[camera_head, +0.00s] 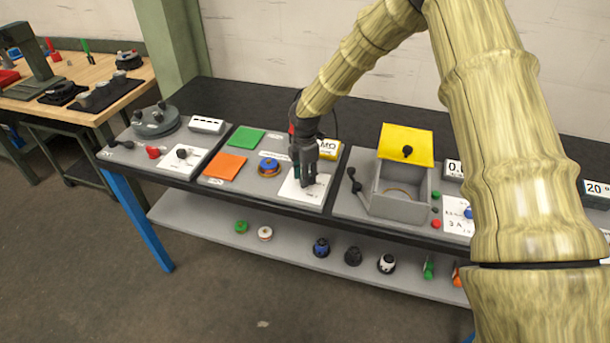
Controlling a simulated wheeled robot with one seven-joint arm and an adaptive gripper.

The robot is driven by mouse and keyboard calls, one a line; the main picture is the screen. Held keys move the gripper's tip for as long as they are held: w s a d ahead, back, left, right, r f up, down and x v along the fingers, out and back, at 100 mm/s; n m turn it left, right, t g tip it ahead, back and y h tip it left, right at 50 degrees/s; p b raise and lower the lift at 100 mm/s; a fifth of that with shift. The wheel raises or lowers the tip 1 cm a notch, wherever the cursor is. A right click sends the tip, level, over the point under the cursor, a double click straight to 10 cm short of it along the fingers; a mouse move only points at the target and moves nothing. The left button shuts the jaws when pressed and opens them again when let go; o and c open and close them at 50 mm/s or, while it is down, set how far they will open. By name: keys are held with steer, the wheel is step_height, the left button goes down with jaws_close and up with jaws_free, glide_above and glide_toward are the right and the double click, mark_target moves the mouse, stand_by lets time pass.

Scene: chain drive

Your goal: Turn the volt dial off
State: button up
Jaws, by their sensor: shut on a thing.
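My gripper (304,177) points down over a white plate (289,192) in the middle of the bench. Its fingers are shut on a small knob on that plate, which I take for the volt dial. The fingers hide the knob, so its pointer and setting cannot be seen. The lettering on the plate is too small to read. Another white plate (170,164) with a black knob (182,153) lies further left on the bench.
Left of my gripper are a blue and orange round part (268,167), an orange pad (225,166) and a green pad (242,138). A yellow block (329,148) stands close behind it. To the right stands a grey box (397,207) with a raised yellow lid (406,140).

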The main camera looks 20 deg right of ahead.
steer(key=o, duration=1)
steer(key=shift+f, duration=0.1)
step_height(320, 180, up, 12)
steer(key=shift+r, duration=0.1)
